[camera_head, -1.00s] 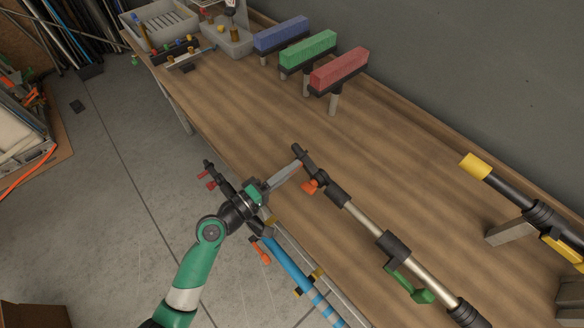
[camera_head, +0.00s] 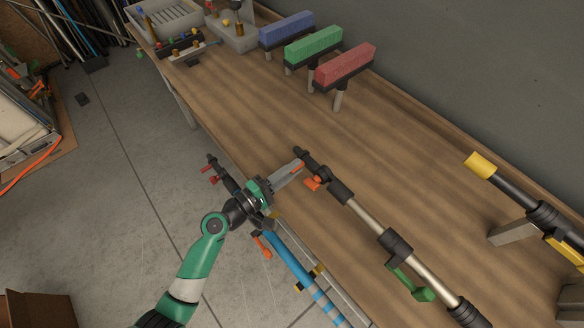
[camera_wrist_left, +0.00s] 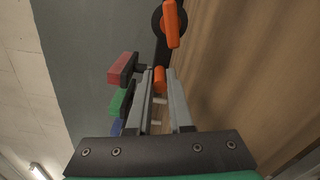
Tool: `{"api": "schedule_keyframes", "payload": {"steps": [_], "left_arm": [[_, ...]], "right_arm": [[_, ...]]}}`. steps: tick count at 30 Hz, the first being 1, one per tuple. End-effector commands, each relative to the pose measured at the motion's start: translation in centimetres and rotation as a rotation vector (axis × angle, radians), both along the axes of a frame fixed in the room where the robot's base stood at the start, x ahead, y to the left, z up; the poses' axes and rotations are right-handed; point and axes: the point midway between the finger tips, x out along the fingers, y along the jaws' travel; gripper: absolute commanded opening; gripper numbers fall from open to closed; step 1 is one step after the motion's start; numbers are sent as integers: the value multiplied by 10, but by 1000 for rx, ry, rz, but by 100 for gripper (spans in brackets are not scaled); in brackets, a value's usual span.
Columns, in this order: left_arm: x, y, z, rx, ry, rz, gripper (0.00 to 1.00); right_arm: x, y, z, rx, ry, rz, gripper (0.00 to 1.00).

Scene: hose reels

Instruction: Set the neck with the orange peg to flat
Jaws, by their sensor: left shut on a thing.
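The black neck (camera_head: 322,173) is the top end of a metal-tube pole in the middle of the table. It carries an orange peg (camera_head: 298,168) and a second orange part (camera_head: 312,184) lower down. My left gripper (camera_head: 297,167) reaches it from the left, its jaws closed on the orange peg. In the left wrist view the peg (camera_wrist_left: 160,79) sits between the fingertips, and the other orange part (camera_wrist_left: 171,24) lies beyond on a round black piece. The fingers partly hide the peg. My right gripper is not in view.
A green lever (camera_head: 410,285) is lower on the same pole. A blue pole (camera_head: 285,262) and red pegs (camera_head: 212,175) are beside my left wrist. A yellow-tipped pole (camera_head: 480,165) is at right. Blue, green and red blocks (camera_head: 345,64) stand at the back. Bare tabletop (camera_head: 250,110) lies between.

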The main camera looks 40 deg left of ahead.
Motion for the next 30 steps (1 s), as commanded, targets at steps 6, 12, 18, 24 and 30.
{"api": "schedule_keyframes", "payload": {"steps": [6,12,18,24,30], "left_arm": [[0,0,-2,0,4,-1,23],[0,0,-1,1,3,-1,49],[0,0,-1,1,2,-1,49],[-17,6,-1,1,3,3,49],[-62,18,-1,-1,4,6,49]], "right_arm": [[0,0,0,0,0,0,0],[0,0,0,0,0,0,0],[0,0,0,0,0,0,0],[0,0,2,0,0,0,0],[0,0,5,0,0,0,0]]}}
